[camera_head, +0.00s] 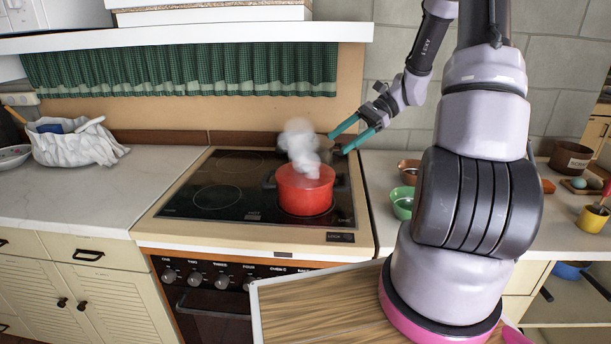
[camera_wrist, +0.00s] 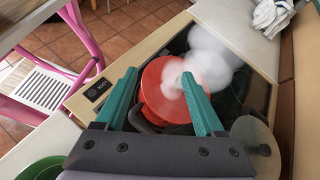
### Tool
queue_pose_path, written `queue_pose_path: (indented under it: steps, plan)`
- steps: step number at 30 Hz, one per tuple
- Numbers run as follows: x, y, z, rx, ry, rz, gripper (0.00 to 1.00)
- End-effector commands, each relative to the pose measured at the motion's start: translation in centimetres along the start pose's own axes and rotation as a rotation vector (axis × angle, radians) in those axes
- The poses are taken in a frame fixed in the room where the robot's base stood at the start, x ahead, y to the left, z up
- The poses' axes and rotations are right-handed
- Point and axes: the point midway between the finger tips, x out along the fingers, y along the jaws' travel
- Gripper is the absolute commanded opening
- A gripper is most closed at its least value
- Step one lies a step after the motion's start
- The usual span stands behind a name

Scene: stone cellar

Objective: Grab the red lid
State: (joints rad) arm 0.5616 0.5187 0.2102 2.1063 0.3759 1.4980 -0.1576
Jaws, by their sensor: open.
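The red lid (camera_head: 300,178) sits on a red pot (camera_head: 305,200) with dark handles, on the right side of the black stovetop. White steam (camera_head: 300,140) rises above it and hides part of its top. My gripper (camera_head: 340,143) has teal fingers, spread apart and empty, up and to the right of the pot. In the wrist view the red lid (camera_wrist: 154,88) shows between and beyond the open fingers of my gripper (camera_wrist: 160,76). Steam covers its right part there, and I cannot make out its knob.
A green bowl (camera_head: 402,202) and a brown bowl (camera_head: 409,170) stand on the counter right of the stove. A white cloth bundle (camera_head: 75,143) lies on the left counter. A grey disc (camera_wrist: 256,140) lies near the pot in the wrist view. The stovetop's left part is clear.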

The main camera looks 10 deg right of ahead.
Motion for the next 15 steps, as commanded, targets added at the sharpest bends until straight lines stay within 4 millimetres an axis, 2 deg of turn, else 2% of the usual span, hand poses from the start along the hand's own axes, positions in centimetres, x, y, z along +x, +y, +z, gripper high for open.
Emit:
queue_pose_path:
  steps: [1,7,12,15]
  plan:
    - [0.2,-0.1,-1.9,0.060,-0.075,-0.039,0.71]
    - [0.5,-0.9,-7.2,0.223,-0.309,-0.188,0.71]
    - [0.6,-1.2,-9.8,0.298,-0.425,-0.271,0.71]
    - [0.7,-1.3,-10.4,0.317,-0.455,-0.294,0.71]
